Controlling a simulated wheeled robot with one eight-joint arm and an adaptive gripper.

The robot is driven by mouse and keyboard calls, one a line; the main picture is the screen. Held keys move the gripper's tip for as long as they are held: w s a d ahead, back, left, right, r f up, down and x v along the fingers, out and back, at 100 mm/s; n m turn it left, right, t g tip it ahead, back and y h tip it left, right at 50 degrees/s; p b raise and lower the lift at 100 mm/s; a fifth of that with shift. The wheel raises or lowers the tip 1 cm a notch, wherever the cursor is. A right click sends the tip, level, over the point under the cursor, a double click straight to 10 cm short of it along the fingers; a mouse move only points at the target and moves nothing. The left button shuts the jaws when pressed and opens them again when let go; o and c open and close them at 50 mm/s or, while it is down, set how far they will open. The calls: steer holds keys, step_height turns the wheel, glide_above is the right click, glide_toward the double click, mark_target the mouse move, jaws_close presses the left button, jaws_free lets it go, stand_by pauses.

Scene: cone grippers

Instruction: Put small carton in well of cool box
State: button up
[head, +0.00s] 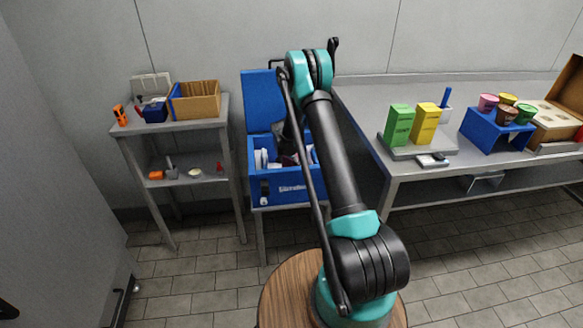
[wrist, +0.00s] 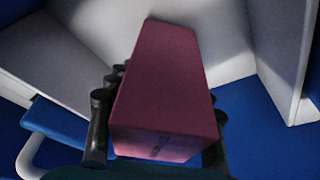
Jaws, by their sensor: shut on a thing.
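The small carton is dark red (wrist: 165,75) and fills the middle of the wrist view. My gripper (wrist: 160,108) is shut on it, with black fingers along both sides. The blue cool box (head: 284,188) stands on a low stand in the head view, its lid (head: 262,100) raised at the back. My gripper is at the box's opening, largely hidden behind my arm in the head view. In the wrist view, white inner walls (wrist: 105,30) of the box lie around the carton's far end. Whether the carton touches the well's floor cannot be told.
A grey shelf (head: 170,128) with a wooden box (head: 195,100) stands left of the cool box. At right, a grey bench (head: 360,105) carries green (head: 398,125) and yellow (head: 425,123) cartons and a blue stand (head: 492,135) with several cups.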

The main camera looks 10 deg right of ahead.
steer(key=shift+f, duration=0.35)
steer(key=shift+f, duration=0.15)
steer(key=o, duration=1.3)
